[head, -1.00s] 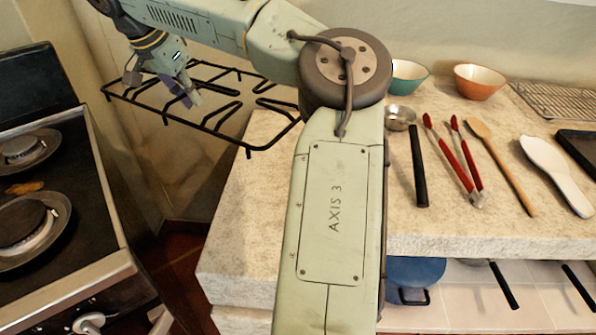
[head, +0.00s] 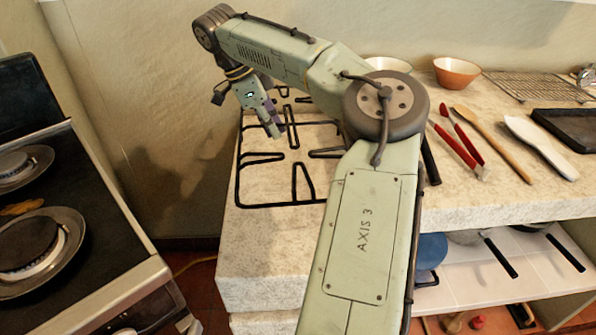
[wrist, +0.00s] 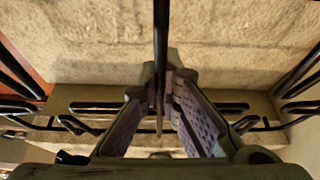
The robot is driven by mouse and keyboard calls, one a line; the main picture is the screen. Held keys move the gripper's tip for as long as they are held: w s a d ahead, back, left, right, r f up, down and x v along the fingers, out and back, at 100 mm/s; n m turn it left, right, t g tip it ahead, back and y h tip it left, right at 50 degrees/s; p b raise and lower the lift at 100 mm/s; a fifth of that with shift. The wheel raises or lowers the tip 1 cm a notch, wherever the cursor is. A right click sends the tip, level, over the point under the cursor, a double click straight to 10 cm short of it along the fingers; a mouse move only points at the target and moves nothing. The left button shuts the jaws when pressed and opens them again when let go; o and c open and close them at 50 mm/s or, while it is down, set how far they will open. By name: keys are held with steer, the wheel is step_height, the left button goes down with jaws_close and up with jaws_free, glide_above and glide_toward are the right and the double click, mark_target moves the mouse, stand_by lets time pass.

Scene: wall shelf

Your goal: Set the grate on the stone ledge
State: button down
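The grate (head: 266,205) is a black metal frame with inward prongs. In the head view it lies level over the left end of the stone ledge (head: 262,250); whether it touches the stone cannot be told. My arm hides its right part. My gripper (head: 275,132) points down at the grate's middle. In the wrist view my gripper (wrist: 165,85) has its purple-padded fingers closing from both sides on a dark bar of the grate (wrist: 161,35), with pale stone beyond.
A stove (head: 95,250) stands at the left, with a gap before the ledge. Red tongs (head: 456,148), a wooden spoon (head: 495,145), a white spoon rest (head: 540,145), a dark tray (head: 565,128) and an orange bowl (head: 457,72) occupy the ledge's right side.

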mark_target(256, 126)
steer(key=shift+s+d+f+m, duration=0.1)
steer(key=shift+d+f+m, duration=0.25)
steer(key=shift+d, duration=0.1)
step_height(256, 126, down, 10)
steer(key=shift+r+p, duration=0.15)
steer(key=shift+p, duration=0.5)
steer(key=c, duration=2.3)
jaws_free()
steer(key=shift+f, duration=0.2)
steer(key=o, duration=0.5)
steer(key=shift+r, duration=0.1)
steer(key=b+v, duration=0.1)
steer(key=v, duration=1.1)
steer(key=shift+r, duration=0.15)
